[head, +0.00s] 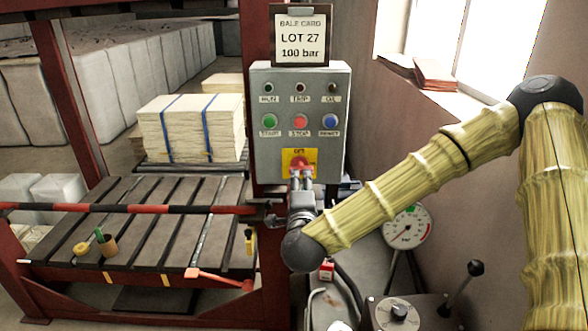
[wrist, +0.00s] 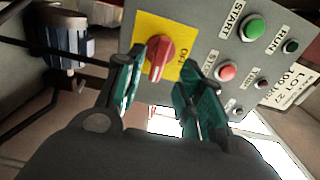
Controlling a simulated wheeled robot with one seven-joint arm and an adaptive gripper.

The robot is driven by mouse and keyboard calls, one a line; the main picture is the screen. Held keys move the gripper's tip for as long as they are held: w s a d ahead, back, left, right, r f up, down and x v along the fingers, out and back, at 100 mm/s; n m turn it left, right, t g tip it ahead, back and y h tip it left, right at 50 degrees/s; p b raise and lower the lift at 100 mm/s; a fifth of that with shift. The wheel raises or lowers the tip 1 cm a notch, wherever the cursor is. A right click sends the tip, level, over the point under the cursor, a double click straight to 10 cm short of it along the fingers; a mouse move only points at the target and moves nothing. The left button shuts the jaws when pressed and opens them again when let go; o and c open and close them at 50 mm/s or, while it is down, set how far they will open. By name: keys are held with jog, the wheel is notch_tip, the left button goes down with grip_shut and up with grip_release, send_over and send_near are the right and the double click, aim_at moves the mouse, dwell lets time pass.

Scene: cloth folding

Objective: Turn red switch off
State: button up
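The red switch (head: 301,163) is a rotary knob on a yellow plate (head: 287,156), low on the grey control box. In the wrist view the red switch (wrist: 159,58) has a raised handle running roughly up and down, with the OFF label (wrist: 182,57) to its right, so the handle lies crosswise to the label. My gripper (head: 301,184) is right in front of the plate and covers its lower part. In the wrist view my gripper (wrist: 161,72) is open, its teal fingers spread to either side of the switch. I cannot tell whether either finger touches it.
The grey box (head: 257,145) also carries a green START button (head: 269,121), a red button (head: 300,121) and a blue button (head: 330,121) above the switch. A red-and-black bar (head: 130,209) crosses left of my gripper. A gauge (head: 405,227) and lever (head: 462,287) stand lower right.

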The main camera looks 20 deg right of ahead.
aim_at(300, 172)
jog(key=p+x, duration=0.2)
jog(key=x, duration=0.5)
jog(key=shift+w+d, duration=0.1)
jog(key=shift+w, duration=0.3)
